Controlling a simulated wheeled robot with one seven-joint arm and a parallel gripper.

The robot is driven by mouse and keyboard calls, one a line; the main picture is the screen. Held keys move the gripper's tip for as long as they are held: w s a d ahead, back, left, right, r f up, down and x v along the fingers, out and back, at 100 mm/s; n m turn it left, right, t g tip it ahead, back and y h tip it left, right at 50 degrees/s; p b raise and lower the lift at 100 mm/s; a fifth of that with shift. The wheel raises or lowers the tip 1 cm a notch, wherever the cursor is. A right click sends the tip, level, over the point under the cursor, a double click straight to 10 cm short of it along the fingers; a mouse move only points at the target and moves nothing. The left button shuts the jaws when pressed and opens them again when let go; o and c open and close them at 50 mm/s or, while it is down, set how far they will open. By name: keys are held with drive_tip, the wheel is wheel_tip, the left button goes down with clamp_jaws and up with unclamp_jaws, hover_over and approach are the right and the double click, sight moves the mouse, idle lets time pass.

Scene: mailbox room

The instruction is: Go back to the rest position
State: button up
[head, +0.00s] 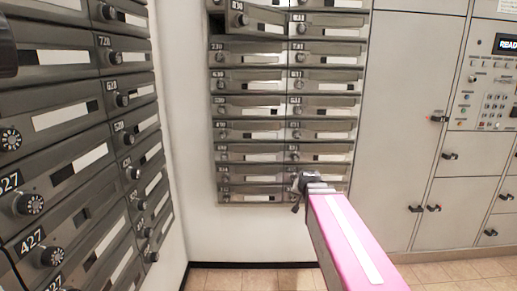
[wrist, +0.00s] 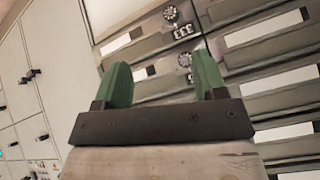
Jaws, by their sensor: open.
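My gripper (head: 308,186) is at the end of my pink arm in the head view, in front of the lower right part of the far mailbox bank (head: 287,110). In the wrist view my gripper (wrist: 160,82) shows two green fingers spread apart with nothing between them. Mailbox doors with dials and number labels lie beyond the fingers. One mailbox door (head: 250,20) at the top of the far bank stands out from its neighbours and looks ajar. I cannot tell whether the fingers touch any door.
A second mailbox bank (head: 80,130) with dial knobs stands close on the left. Grey cabinets (head: 395,100) with latches and a control panel (head: 488,90) stand on the right. Tiled floor (head: 250,279) shows below the far bank, with free room there.

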drive_tip(key=s+f+n+g, duration=0.3)
drive_tip(key=s+f+g, duration=0.5)
drive_tip(key=s+f, duration=0.9)
drive_tip(key=shift+s+f, duration=0.15)
drive_tip(key=shift+f, duration=0.05)
idle(0.4)
